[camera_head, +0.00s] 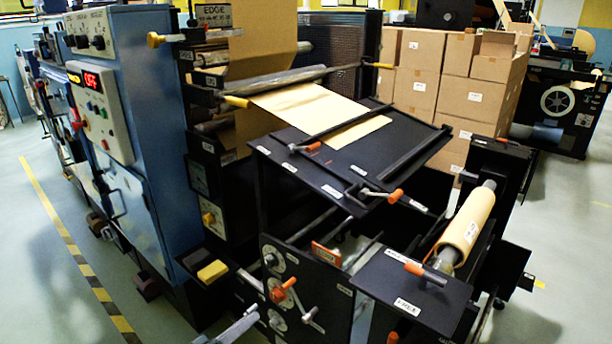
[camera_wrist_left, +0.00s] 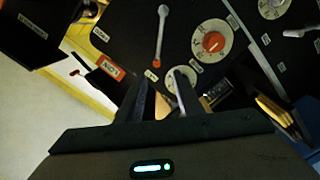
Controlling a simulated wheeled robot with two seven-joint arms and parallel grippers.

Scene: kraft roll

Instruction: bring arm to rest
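My left gripper (camera_head: 238,328) shows at the bottom edge of the head view, in front of the machine's lower side panel. Only its end part is in the picture. In the left wrist view its two dark fingers (camera_wrist_left: 163,95) stand apart with a gap between them, and I see nothing held. Beyond the fingers are the machine's dark panel, a silver lever (camera_wrist_left: 161,35) and an orange-centred dial (camera_wrist_left: 213,42). The lever also shows in the head view (camera_head: 310,316). I cannot tell whether the fingers touch the panel. My right gripper is in neither view.
The black and blue machine (camera_head: 140,170) fills the middle, with a kraft roll (camera_head: 467,226) on its right shaft and a kraft sheet (camera_head: 310,105) on its table. A yellow block (camera_head: 212,271) lies in a black tray. Cardboard boxes (camera_head: 470,75) stand behind. Floor is clear at left.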

